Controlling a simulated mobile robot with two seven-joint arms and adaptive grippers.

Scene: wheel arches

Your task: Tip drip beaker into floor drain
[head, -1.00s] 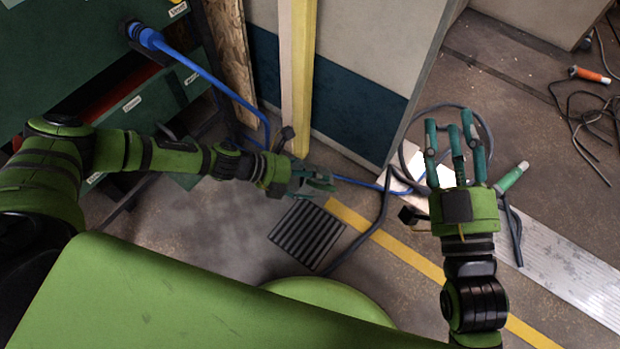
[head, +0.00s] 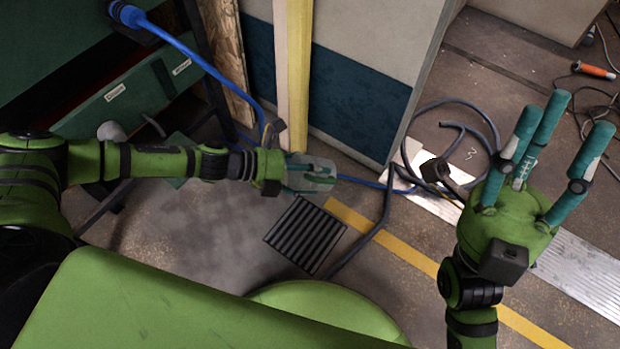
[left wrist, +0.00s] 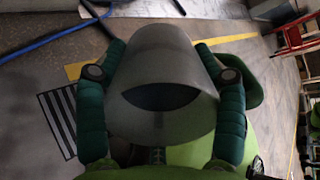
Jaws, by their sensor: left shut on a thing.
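The drip beaker (head: 322,170) is a clear, greyish vessel held between the fingers of my left gripper (head: 312,178). In the left wrist view the beaker (left wrist: 160,62) fills the space between two dark green fingers, with a dark lens-shaped patch on its near side. I cannot tell whether it holds liquid. The floor drain (head: 306,236) is a dark slatted grate, just below the beaker in the head view. It also shows at the left of the left wrist view (left wrist: 60,115), partly behind a finger. My right gripper (head: 560,128) is open and empty, fingers spread, at the right.
A dark hose (head: 378,225) runs past the drain's right side and a blue cable (head: 365,184) lies behind it. A yellow floor line (head: 400,250) passes close by. A wall panel with yellow post (head: 299,80) stands behind; green drawers (head: 125,95) stand left.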

